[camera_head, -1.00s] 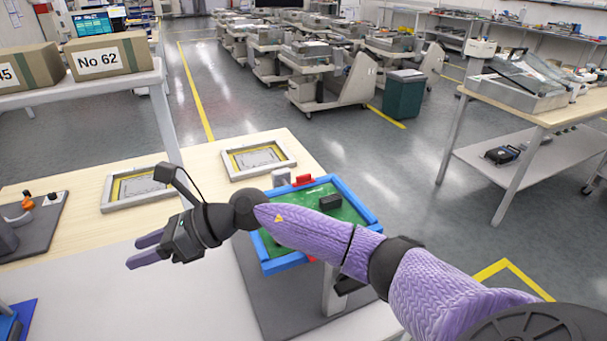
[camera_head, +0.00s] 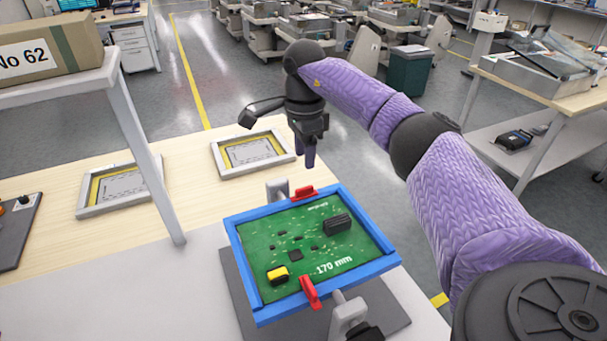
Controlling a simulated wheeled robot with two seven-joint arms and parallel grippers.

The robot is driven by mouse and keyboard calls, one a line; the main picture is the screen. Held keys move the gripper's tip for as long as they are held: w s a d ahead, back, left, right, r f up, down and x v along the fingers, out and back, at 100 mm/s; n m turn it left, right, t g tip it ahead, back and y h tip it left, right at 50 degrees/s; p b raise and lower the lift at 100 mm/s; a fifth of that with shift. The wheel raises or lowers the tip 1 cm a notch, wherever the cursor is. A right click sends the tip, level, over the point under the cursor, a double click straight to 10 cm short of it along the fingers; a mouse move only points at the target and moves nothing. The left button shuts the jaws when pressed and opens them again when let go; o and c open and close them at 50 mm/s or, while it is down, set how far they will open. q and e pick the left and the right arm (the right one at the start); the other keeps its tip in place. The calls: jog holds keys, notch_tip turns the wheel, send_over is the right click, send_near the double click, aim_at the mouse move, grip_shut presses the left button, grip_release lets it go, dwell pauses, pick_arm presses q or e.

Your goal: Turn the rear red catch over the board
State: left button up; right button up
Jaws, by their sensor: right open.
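A green circuit board (camera_head: 283,237) sits in a blue frame (camera_head: 244,277) on a grey stand. The rear red catch (camera_head: 303,192) is at the frame's far edge and lies roughly along that edge. The front red catch (camera_head: 310,292) is at the near edge and points inward over the board's edge. My right gripper (camera_head: 309,160) points down above and just behind the rear catch, open and empty, apart from it in the picture. Its fingers overlap each other from this angle. My left gripper is not in view.
Two grey-and-yellow framed panels (camera_head: 217,155) lie on the wooden table to the left. A shelf post (camera_head: 146,160) stands left of the blue frame. A metal clamp (camera_head: 349,314) is at the frame's near side, a grey block (camera_head: 277,188) behind it.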

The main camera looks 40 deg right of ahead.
aim_at(304, 188)
notch_tip(304, 188, down, 8)
jog(key=shift+s+a+f+b, duration=0.1)
jog(key=shift+f+b, duration=0.1)
jog(key=shift+b, duration=0.6)
grip_shut()
